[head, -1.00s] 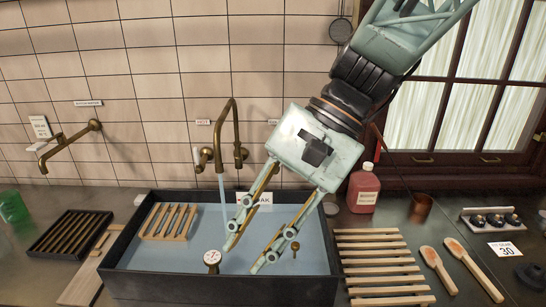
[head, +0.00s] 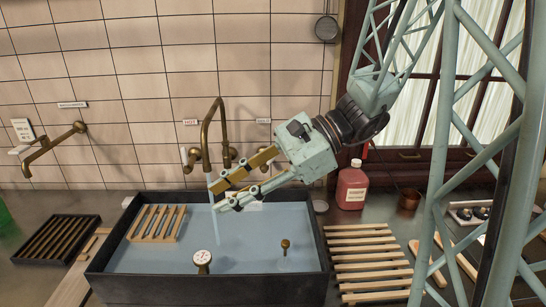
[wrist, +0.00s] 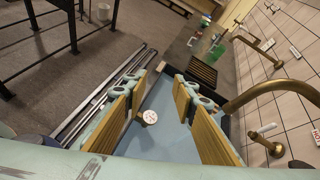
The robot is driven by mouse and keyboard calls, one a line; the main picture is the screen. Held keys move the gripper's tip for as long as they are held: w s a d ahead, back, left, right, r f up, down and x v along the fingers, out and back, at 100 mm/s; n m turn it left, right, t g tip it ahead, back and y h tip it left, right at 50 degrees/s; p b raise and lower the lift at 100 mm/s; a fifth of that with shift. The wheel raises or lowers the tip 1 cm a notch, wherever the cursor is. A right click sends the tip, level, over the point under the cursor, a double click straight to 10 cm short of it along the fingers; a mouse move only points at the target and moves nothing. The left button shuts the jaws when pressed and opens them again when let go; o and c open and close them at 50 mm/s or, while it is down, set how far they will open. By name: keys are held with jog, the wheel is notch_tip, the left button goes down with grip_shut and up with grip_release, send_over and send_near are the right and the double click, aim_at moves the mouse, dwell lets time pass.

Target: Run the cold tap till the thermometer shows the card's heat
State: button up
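The basin (head: 106,262) holds blue water. The HOT label (head: 190,122) is at left and the cold label (head: 263,121) at right, above the right-hand tap handle (head: 243,163), partly hidden by my gripper. My gripper (head: 212,198) is open and empty, pointing left, in front of the tap.
A slatted rack (head: 157,222) sits in the basin's left end. A dark tray (head: 56,238) lies to the left and a slatted board (head: 365,262) to the right. A red bottle (head: 351,188) stands behind the board. Another wall tap (head: 52,145) is far left.

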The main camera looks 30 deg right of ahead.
jog(key=w+d+f+m+t+y, duration=0.1)
jog(key=w+d+f+m+t, duration=0.1)
jog(key=w+d+m+t, duration=0.45)
jog(key=w+d+f+m+t+h, duration=0.1)
jog(key=w+d+f+m+t, duration=0.1)
jog(key=d, duration=0.7)
jog(key=w+d+f+m+t+h, duration=0.2)
jog(key=w+d+f+m, duration=0.3)
jog(key=w+d, duration=0.2)
jog(key=w+d+f+m+t+h+b, duration=0.1)
jog(key=w+d+f+m+t+h, duration=0.1)
jog(key=d, duration=0.9)
jog(key=w+f+m, duration=0.1)
jog(key=w+m, duration=0.1)
jog(key=shift+w+d+f+t, duration=0.25)
jog(key=shift+w+f+t, duration=0.05)
jog(key=shift+f+t, duration=0.1)
jog(key=shift+w, duration=0.15)
jog(key=shift+b+x, duration=0.65)
jog(key=shift+x, duration=6.1)
jog(key=shift+f, duration=0.2)
jog(key=shift+c, duration=0.2)
grip_shut()
